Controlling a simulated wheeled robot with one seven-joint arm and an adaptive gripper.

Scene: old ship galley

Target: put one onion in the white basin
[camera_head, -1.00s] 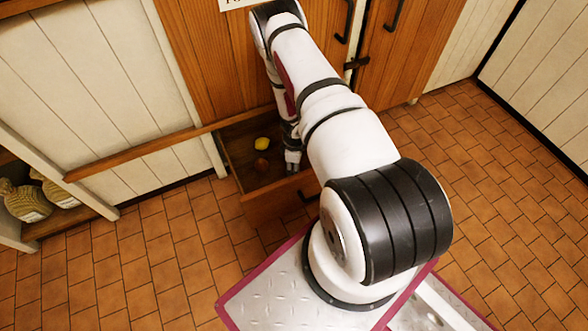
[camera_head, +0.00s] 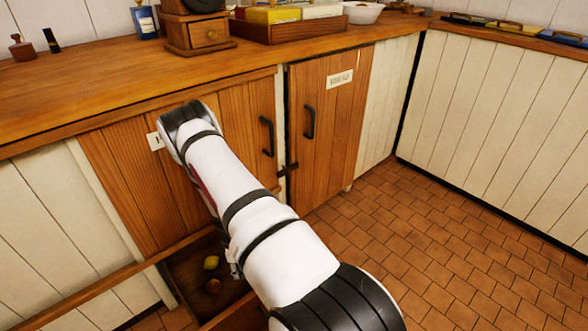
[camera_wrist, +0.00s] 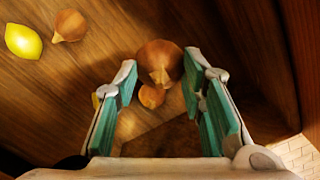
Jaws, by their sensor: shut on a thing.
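My gripper (camera_wrist: 162,70) is shut on a brown onion (camera_wrist: 160,58), whose round body sits between the fingertips in the wrist view. A smaller-looking onion (camera_wrist: 152,96) shows just below it, and another onion (camera_wrist: 69,26) lies at the upper left. My gripper is low at the open drawer (camera_head: 185,281), mostly hidden behind my arm in the head view.
A lemon (camera_wrist: 24,42) lies in the drawer. The counter (camera_head: 90,85) above carries a wooden grinder (camera_head: 198,30), a blue bottle (camera_head: 144,20) and a wooden tray (camera_head: 290,28) with boxes left of the basin. Cupboard doors (camera_head: 325,120) stand behind my arm. The tiled floor at right is clear.

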